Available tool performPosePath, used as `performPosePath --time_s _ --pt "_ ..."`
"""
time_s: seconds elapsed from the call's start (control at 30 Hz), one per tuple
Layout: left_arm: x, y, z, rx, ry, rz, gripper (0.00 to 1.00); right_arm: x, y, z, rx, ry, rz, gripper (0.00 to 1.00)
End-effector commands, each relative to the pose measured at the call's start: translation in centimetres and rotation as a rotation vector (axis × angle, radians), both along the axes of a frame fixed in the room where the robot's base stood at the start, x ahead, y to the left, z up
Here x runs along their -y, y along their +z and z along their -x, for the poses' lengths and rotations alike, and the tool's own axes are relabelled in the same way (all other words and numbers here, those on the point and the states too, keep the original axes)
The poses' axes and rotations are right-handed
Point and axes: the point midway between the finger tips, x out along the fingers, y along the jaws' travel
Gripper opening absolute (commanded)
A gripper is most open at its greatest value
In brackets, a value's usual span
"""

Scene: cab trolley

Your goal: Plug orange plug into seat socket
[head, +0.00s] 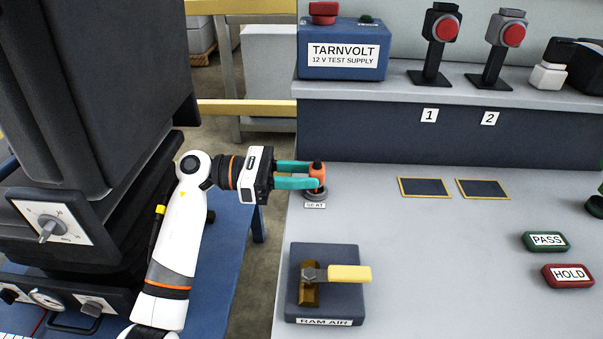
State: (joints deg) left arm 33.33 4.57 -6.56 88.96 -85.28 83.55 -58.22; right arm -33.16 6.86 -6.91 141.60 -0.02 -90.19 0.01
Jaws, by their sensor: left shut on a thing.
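The orange plug (317,172) is upright between the teal fingers of my left gripper (308,176), which is shut on it. The plug is directly over the dark round seat socket (314,195), labelled SEAT, on the grey bench. The fingers cover part of the plug's lower end, so I cannot tell whether it is seated in the socket or just above it. My right gripper is not in view.
The RAM AIR box (326,285) with its yellow lever stands in front of the socket. The blue TARNVOLT supply (343,50) is on the back shelf. PASS (545,241) and HOLD (568,276) blocks lie right. The black seat (90,110) is left.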

Motion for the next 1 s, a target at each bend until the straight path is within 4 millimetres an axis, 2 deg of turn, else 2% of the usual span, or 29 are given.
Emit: performPosePath --time_s 0.57,1.0 --pt "-0.17 -0.15 -0.02 0.001 0.002 -0.002 0.03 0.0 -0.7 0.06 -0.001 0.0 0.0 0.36" --pt "-0.12 0.04 0.01 0.0 0.0 0.0 0.03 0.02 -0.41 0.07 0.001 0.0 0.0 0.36"
